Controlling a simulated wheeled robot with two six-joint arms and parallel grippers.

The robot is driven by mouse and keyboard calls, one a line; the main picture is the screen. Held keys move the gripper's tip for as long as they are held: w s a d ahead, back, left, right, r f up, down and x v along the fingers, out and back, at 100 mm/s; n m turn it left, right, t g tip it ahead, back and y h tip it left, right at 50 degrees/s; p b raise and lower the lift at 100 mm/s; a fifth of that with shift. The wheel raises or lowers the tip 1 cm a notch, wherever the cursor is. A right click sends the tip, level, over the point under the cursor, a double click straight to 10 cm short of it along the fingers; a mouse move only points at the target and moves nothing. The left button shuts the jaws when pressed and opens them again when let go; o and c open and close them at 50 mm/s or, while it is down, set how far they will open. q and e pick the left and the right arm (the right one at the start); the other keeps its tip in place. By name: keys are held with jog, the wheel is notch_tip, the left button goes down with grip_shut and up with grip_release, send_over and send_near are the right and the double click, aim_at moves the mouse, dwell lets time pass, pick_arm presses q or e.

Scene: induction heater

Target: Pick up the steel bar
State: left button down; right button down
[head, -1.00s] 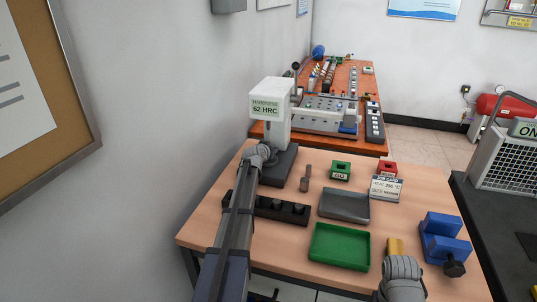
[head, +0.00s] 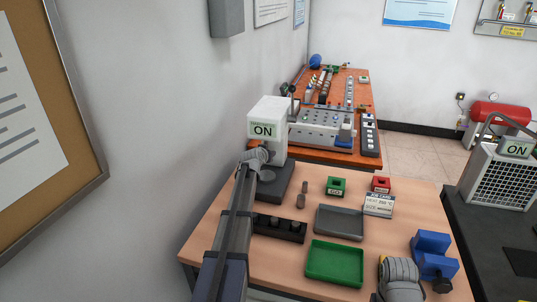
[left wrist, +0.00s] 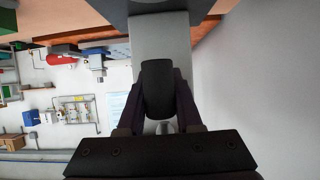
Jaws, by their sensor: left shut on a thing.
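My left gripper (head: 262,158) is at the white tester (head: 270,118), whose display reads ON. In the left wrist view the gripper (left wrist: 158,100) is shut on a dark, round-ended piece (left wrist: 158,80), which I take to be the steel bar. The arm and wrist hide it in the head view. A pale grey upright face shows behind it; whether the piece touches the tester cannot be told.
A small grey-brown piece (head: 302,194) lies right of the tester. A black rack (head: 280,228), grey tray (head: 339,221), green tray (head: 334,263), green block (head: 336,186), red block (head: 381,184) and job card (head: 379,205) stand on the table. The heater (head: 497,178) at right reads ON.

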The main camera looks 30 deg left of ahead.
pick_arm(q)
jog(key=s+d, duration=1.1)
jog(key=d, duration=0.4)
jog(key=shift+s+d, duration=0.35)
jog(key=shift+s, duration=0.05)
